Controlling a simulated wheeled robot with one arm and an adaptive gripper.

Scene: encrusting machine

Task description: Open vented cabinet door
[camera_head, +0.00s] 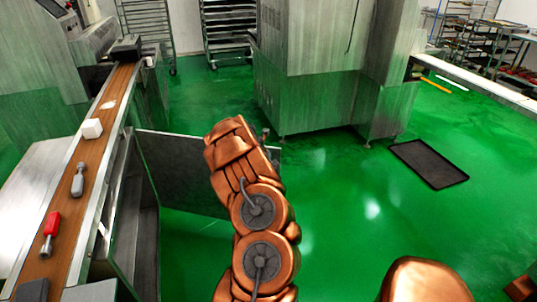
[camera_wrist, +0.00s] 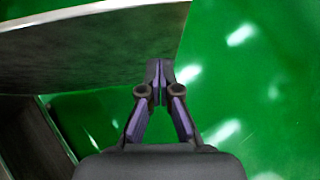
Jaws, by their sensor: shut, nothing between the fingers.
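The cabinet door (camera_head: 178,172) is a flat grey metal panel standing swung out from the cabinet (camera_head: 145,225) under the conveyor, and the cabinet's inside shows. I see no vents on the visible face. My copper arm hides the door's right part in the head view. In the wrist view the door (camera_wrist: 90,50) fills the upper left, with its pale edge along the top. My gripper (camera_wrist: 160,72) is shut and empty, its tips close to the door's free edge. I cannot tell whether they touch it. The gripper is mostly hidden behind my arm in the head view.
A brown conveyor (camera_head: 95,135) above the cabinet carries a red-handled tool (camera_head: 51,228), a grey tool (camera_head: 78,183) and a white block (camera_head: 92,128). A steel machine (camera_head: 310,75) stands behind. A dark tray (camera_head: 428,163) lies on the open green floor at right.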

